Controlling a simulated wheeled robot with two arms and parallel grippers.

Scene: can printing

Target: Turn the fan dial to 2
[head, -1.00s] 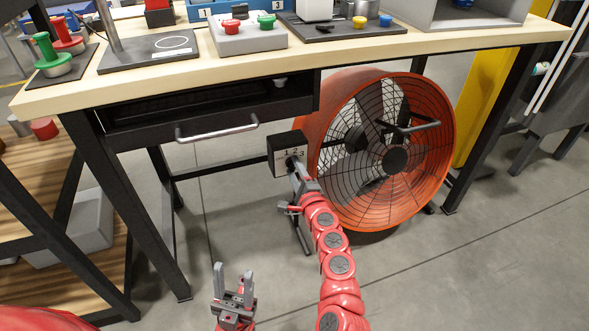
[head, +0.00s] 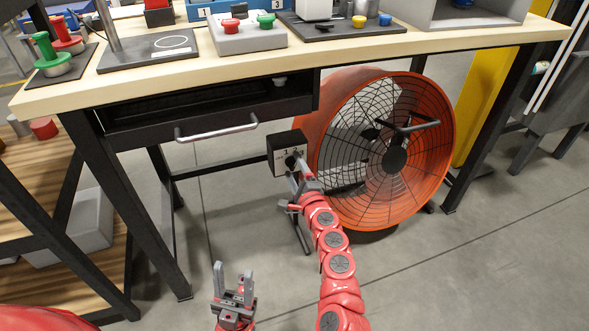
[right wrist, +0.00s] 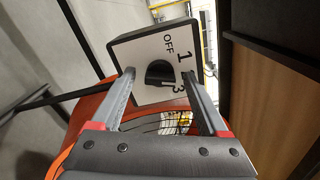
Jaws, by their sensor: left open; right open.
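The fan's control box (head: 287,153) has a white face with OFF, 1 and 3 readable in the right wrist view (right wrist: 143,50). The 2 is not readable there. The black dial knob (right wrist: 160,73) sits in the middle of that face; I cannot tell exactly which mark it points to. My right gripper (head: 297,172) is at the box, open. Its fingers (right wrist: 157,62) lie on either side of the knob; contact is unclear. The orange drum fan (head: 438,150) stands behind and to the right. My left gripper (head: 233,280) is open and empty, low above the floor.
The workbench (head: 400,48) spans above the fan, with a drawer and its handle (head: 216,128) left of the box. A dark bench leg (head: 130,205) and a wooden shelf (head: 90,275) stand at the left. The floor in front is clear.

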